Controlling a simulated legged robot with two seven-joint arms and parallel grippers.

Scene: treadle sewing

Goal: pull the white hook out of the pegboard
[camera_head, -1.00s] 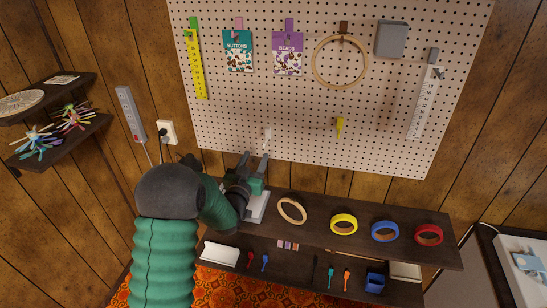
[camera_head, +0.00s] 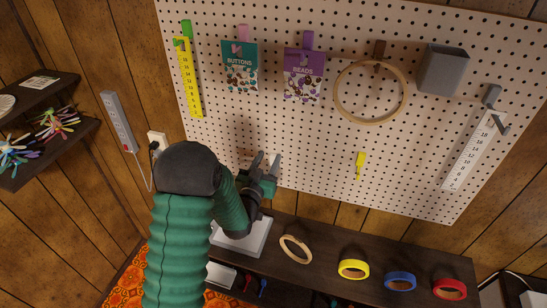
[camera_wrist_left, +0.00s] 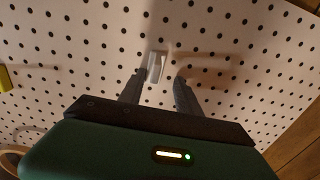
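The white hook (camera_wrist_left: 155,66) sticks out of the pegboard (camera_wrist_left: 90,50) and shows in the left wrist view, just beyond my fingertips. My left gripper (camera_wrist_left: 160,82) is open, with one dark finger on either side of the hook's line; the left finger is closer to it. In the head view my left gripper (camera_head: 266,160) is at the lower part of the pegboard (camera_head: 310,140), and I cannot make out the hook clearly beside the fingers. Whether a finger touches the hook is unclear. My right gripper is not in view.
A yellow hook (camera_head: 360,162) is on the board to the right. Above hang a yellow ruler (camera_head: 188,80), two packets, a wooden hoop (camera_head: 337,92) and a grey bin (camera_head: 443,70).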

